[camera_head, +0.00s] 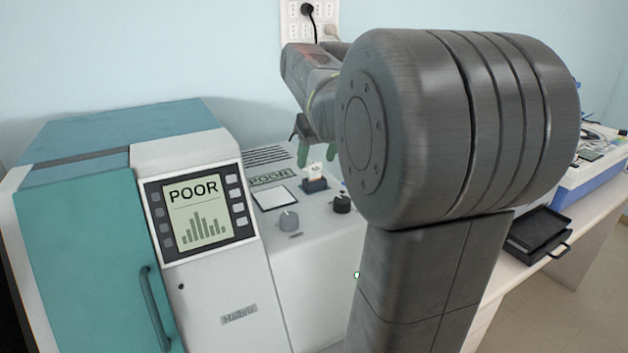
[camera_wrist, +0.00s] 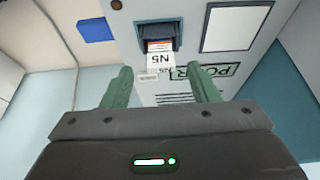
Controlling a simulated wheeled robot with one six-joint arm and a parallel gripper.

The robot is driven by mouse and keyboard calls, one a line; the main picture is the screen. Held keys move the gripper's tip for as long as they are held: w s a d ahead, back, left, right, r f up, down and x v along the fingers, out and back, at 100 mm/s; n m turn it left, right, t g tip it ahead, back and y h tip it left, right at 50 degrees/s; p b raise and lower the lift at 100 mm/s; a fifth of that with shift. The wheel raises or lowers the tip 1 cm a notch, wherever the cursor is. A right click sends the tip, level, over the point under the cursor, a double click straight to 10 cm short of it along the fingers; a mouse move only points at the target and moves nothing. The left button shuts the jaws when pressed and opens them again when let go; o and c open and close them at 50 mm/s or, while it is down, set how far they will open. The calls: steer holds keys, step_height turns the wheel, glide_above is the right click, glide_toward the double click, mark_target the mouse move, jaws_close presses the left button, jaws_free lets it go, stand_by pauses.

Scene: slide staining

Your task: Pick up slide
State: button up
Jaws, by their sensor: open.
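The slide (camera_head: 316,170) stands in a small dark blue holder (camera_head: 314,185) on top of the grey machine. In the wrist view the slide's white end (camera_wrist: 160,61), with dark lettering, sticks out of the dark slot of the holder (camera_wrist: 158,32); its far part is hidden inside. My gripper (camera_head: 317,152) has green fingers and is just behind and above the slide in the head view. In the wrist view my gripper (camera_wrist: 160,72) is open, with one fingertip on each side of the slide's end and gaps between them. Contact is not visible.
The machine has a "POOR" screen (camera_head: 207,212), a white square panel (camera_head: 274,197), a grey knob (camera_head: 289,220) and a black knob (camera_head: 342,204) near the holder. A teal door with a handle (camera_head: 156,311) is at left. Black trays (camera_head: 540,232) lie at right.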

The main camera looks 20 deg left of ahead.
mark_target(315, 163)
steer(key=x, duration=0.2)
steer(key=shift+a+f, duration=0.2)
steer(key=shift+a, duration=0.05)
steer(key=shift+w+f, duration=0.1)
steer(key=shift+f, duration=0.2)
steer(key=shift+c, duration=0.4)
steer(key=c, duration=1)
steer(key=shift+r, duration=0.15)
